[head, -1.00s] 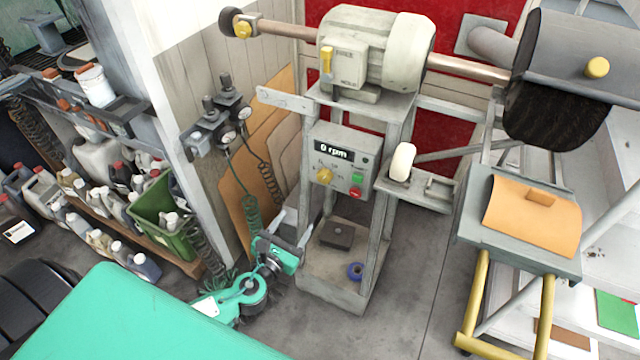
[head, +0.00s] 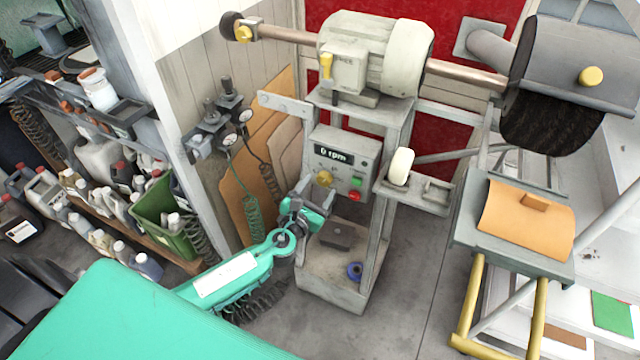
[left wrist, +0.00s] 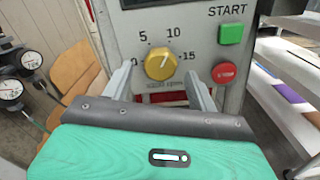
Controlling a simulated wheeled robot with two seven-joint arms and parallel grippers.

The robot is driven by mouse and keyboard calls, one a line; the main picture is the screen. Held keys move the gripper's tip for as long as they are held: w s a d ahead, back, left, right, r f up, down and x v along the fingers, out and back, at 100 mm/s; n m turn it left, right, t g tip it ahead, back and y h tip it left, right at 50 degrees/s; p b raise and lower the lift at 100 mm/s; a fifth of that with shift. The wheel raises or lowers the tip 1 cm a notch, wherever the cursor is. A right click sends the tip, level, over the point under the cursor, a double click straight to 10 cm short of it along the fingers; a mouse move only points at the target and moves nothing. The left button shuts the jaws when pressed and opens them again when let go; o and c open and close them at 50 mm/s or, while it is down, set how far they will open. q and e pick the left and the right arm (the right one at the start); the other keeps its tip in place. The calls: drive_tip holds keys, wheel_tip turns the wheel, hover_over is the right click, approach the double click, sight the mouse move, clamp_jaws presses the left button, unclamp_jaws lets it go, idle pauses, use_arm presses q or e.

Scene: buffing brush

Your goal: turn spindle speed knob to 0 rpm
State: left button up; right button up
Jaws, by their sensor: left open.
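The yellow spindle speed knob (head: 323,178) is on the grey control panel (head: 352,148) of the buffing machine. In the left wrist view the knob (left wrist: 160,66) sits in a dial marked 0, 5, 10 and 15; its pointer is too small to read surely. The display (head: 334,154) above reads 0 rpm. My left gripper (head: 307,192) is just below and left of the knob in the head view. In the left wrist view its open fingers (left wrist: 159,72) stand left and right of the knob, with no clear contact. My right gripper is not in view.
A green START button (left wrist: 231,33) and a red button (left wrist: 224,73) are right of the knob, close to the right finger. Gauges with coiled hoses (head: 230,125) hang on the left. The brush motor (head: 375,50) is above. A bench (head: 520,225) stands at right.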

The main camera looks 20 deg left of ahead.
use_arm(q)
drive_tip(key=shift+w, duration=0.85)
drive_tip(key=c, duration=1)
